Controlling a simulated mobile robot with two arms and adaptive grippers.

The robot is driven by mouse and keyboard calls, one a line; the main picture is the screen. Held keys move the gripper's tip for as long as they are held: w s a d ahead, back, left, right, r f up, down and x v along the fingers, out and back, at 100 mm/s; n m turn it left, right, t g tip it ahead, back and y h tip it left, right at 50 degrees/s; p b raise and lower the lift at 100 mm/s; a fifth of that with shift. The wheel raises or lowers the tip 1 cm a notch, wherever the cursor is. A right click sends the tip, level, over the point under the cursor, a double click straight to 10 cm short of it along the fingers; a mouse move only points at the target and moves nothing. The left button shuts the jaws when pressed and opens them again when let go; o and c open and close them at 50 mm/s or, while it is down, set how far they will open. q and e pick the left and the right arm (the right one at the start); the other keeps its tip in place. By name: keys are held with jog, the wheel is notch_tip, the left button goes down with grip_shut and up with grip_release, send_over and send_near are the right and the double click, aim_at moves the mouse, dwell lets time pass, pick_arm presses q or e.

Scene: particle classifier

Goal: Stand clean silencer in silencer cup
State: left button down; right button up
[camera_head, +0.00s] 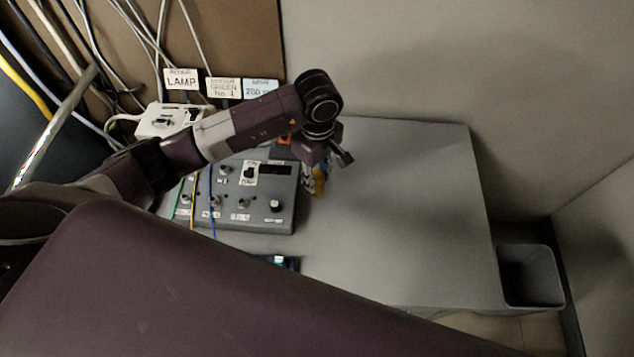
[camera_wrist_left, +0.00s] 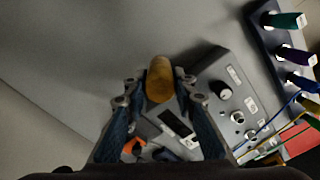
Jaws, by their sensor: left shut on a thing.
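My left gripper (camera_head: 315,180) is above the grey bench top, just right of the control box. In the left wrist view its two fingers (camera_wrist_left: 159,98) are shut on a brownish-gold, round-ended silencer (camera_wrist_left: 160,76). The silencer also shows as a small yellow-gold piece (camera_head: 321,184) below the wrist in the head view. I cannot make out a silencer cup in either view. A small orange part (camera_wrist_left: 133,146) shows beyond the fingers, but I cannot tell what it is. My right gripper is not in view.
The grey control box (camera_head: 262,213) with knobs and cables stands left of the gripper. A dark rack (camera_wrist_left: 268,42) holds several coloured-handled pieces. The bench top (camera_head: 410,215) is clear on the right. A grey bin (camera_head: 530,277) stands beyond its right edge.

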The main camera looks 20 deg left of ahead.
aim_at(317, 188)
pick_arm(q)
jog(key=shift+f+p, duration=0.55)
jog(key=shift+f, duration=1.9)
jog(key=shift+f, duration=0.1)
jog(key=c, duration=1.6)
grip_release()
